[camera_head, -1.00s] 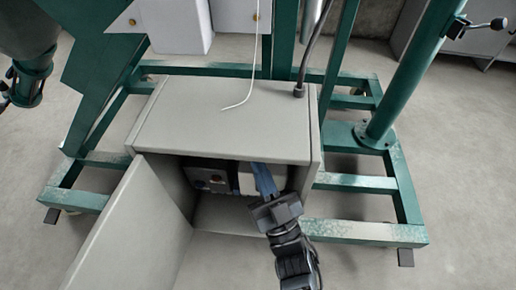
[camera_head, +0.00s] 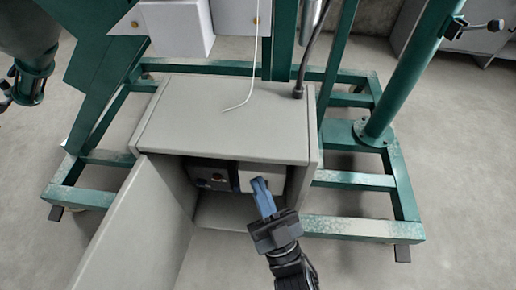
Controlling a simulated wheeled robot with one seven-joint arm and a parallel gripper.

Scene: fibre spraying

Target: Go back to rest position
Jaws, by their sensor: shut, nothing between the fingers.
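My gripper (camera_head: 259,183) is in front of the open grey cabinet (camera_head: 225,115), in the lower middle of the head view. Its blue fingers are together with nothing between them. The fingertips point up toward the opening, in front of a light grey box (camera_head: 246,169) inside. Beside that box is a dark panel with a small red button (camera_head: 217,176). The gripper hides part of the cabinet's inside.
The cabinet door (camera_head: 140,225) stands open at the lower left. A green steel frame (camera_head: 350,180) surrounds the cabinet, with a green post (camera_head: 400,85) at right. Bare floor (camera_head: 460,180) lies to the right.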

